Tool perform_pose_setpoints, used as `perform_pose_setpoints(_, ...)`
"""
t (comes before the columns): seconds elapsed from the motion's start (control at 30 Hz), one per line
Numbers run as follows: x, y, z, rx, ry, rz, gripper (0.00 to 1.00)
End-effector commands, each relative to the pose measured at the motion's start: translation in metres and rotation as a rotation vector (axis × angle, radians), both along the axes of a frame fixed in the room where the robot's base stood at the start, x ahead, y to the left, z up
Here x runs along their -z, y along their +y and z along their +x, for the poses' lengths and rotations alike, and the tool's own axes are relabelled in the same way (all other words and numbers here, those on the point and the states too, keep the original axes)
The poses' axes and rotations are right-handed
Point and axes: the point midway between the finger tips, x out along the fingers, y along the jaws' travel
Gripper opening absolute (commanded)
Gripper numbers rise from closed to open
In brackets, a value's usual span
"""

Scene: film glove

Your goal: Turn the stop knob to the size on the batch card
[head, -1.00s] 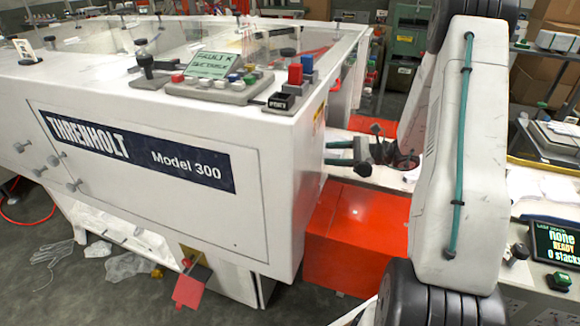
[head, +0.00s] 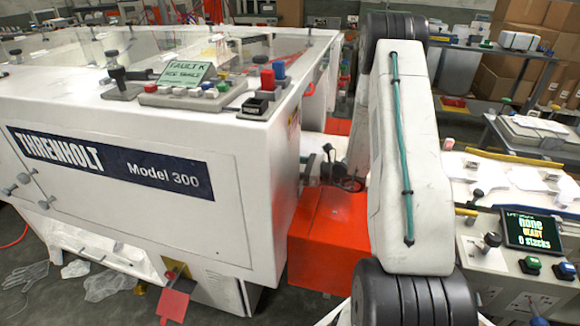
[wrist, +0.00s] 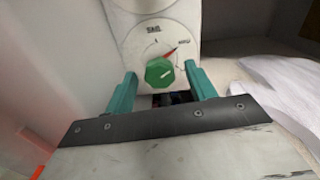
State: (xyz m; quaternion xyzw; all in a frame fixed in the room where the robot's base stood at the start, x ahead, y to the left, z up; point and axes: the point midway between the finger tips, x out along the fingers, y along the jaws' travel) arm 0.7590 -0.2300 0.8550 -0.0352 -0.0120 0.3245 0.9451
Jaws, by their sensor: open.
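In the wrist view a green faceted knob (wrist: 159,72) sits on a round white dial (wrist: 150,45) with small markings too small to read surely. A red pointer mark shows beside the knob, toward the upper right. My gripper (wrist: 160,69) is open, its two teal fingers to the left and right of the knob with gaps on both sides. It holds nothing. I cannot tell whether the fingertips are level with the knob in depth. In the head view my arm hides most of the gripper area. I cannot make out a batch card.
A white machine marked Threnholt Model 300 (head: 110,165) fills the left, with a fault display (head: 186,74) on top. A red box (head: 325,240) stands beside it. At right is a console with a screen (head: 532,232) reading "none, ready, 0 stacks". White sheets (wrist: 285,80) lie right of the dial.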

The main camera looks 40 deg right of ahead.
Motion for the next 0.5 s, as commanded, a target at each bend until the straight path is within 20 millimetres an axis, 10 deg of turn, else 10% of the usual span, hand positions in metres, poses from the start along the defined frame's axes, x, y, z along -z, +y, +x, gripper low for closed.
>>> perform_pose_setpoints(0.17,0.0000,0.0000,0.0000,0.000,0.000,0.000,0.55)
perform_pose_setpoints(0.33,-0.0001,-0.0001,0.0000,0.000,0.000,0.000,0.11)
perform_pose_setpoints(0.5,-0.0002,-0.0002,0.0000,0.000,-0.001,-0.002,0.11)
